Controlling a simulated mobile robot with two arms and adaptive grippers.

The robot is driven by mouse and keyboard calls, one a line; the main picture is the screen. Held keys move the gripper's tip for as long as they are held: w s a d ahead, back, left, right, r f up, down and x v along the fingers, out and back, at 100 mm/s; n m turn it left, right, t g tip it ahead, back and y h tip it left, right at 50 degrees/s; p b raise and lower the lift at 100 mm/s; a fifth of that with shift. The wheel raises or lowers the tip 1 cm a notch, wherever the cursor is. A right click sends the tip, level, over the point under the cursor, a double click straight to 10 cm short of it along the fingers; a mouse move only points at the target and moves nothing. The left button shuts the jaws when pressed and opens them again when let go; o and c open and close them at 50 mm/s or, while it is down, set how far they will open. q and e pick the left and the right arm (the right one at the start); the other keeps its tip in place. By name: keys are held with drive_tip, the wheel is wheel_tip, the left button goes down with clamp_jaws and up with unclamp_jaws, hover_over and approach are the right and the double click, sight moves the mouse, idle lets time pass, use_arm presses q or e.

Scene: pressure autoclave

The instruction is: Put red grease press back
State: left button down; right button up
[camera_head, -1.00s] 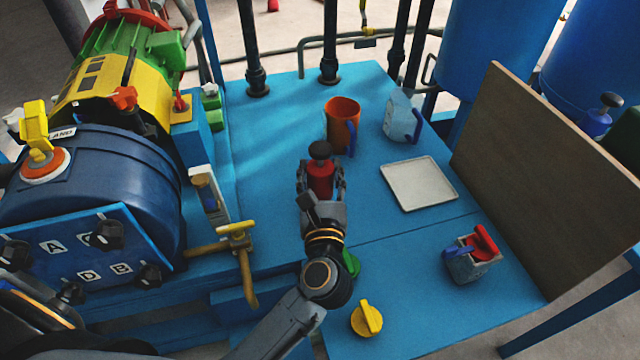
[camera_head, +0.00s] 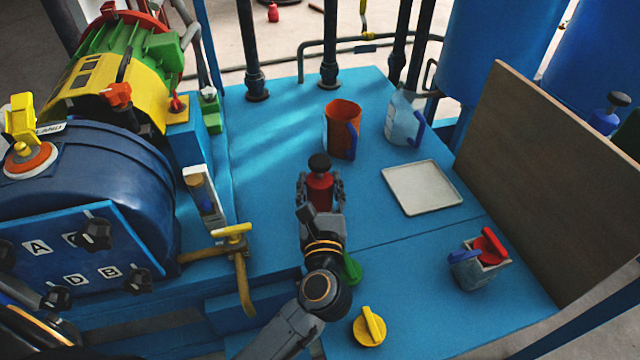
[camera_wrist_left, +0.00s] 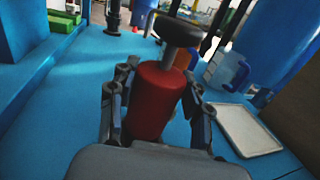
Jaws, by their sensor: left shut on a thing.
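The red grease press (camera_head: 319,188) has a red cylindrical body and a black round knob on top. It stands upright over the blue table, left of the white tray. My left gripper (camera_head: 320,194) is shut on its body from the near side. In the left wrist view the red grease press (camera_wrist_left: 155,98) sits between the two fingers of my left gripper (camera_wrist_left: 152,110), tilted slightly in the picture. Whether its base touches the table is hidden by the gripper. My right gripper does not show.
A white tray (camera_head: 422,188) lies to the right. Behind stand an orange mug (camera_head: 341,128) and a clear jug (camera_head: 401,118). A small container with a red part (camera_head: 480,262) and a yellow knob (camera_head: 369,326) are nearer. A brown board (camera_head: 548,170) bounds the right side.

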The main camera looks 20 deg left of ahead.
use_arm(q)
drive_tip(key=c, duration=1)
unclamp_jaws()
drive_tip(key=shift+f, duration=0.2)
drive_tip(key=shift+c, duration=0.2)
drive_tip(key=o, duration=0.4)
drive_tip(key=shift+r, duration=0.1)
drive_tip(key=shift+r, duration=0.25)
drive_tip(key=v, duration=1.2)
drive_tip(key=shift+f, duration=0.15)
